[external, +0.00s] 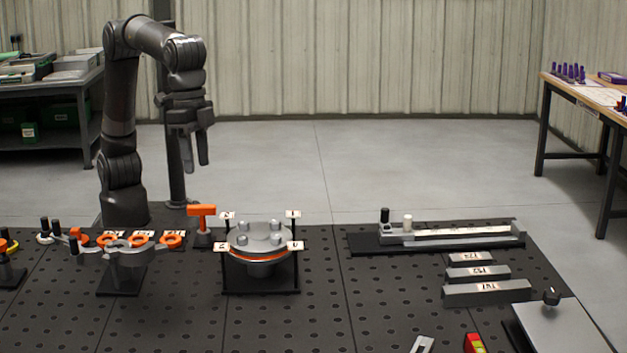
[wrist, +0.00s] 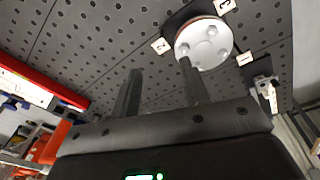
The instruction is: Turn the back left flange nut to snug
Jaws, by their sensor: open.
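The round grey flange (external: 259,249) with an orange ring below its rim sits on a black stand in the external view. Several silver nuts or bolt heads stand on it, including one at the back left of the picture (external: 243,227). Small numbered tags stand at the corners of the stand. The wrist view shows the flange (wrist: 203,42) at the upper right, partly behind one finger. My gripper (external: 196,165) hangs in the air, up and left of the flange, fingers down. It is open and empty, with the two fingers apart in the wrist view (wrist: 160,75).
An orange T-shaped tool (external: 202,212) stands just left of the flange. A rack (external: 127,255) with orange rings stands further left. Labelled grey bars (external: 486,289) and a long black tray (external: 365,245) lie to the right. The perforated bench between flange and bars is clear.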

